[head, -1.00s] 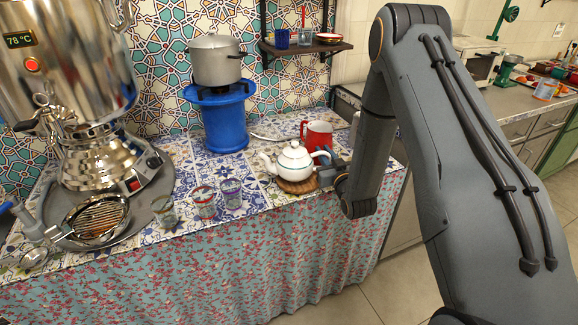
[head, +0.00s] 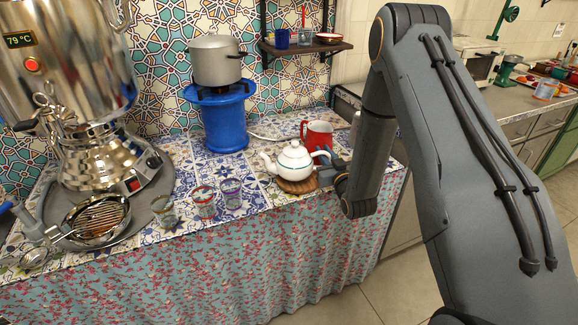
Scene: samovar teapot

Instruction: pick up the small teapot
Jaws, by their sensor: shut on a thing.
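The small white teapot (head: 294,161) with a teal band stands upright on, or very close above, a round woven trivet (head: 297,185) near the counter's right front. Its spout points left and its handle is on the right. My gripper (head: 329,167) is at the teapot's right side, shut on the handle. The fingertips are small and partly hidden against the handle. Whether the teapot's base touches the trivet cannot be told.
A red mug (head: 318,134) stands just behind the teapot. Several small glasses (head: 231,193) stand to the left, by the large samovar (head: 92,160). A blue stove (head: 224,120) bears a grey pot (head: 215,61). The counter's front edge is close.

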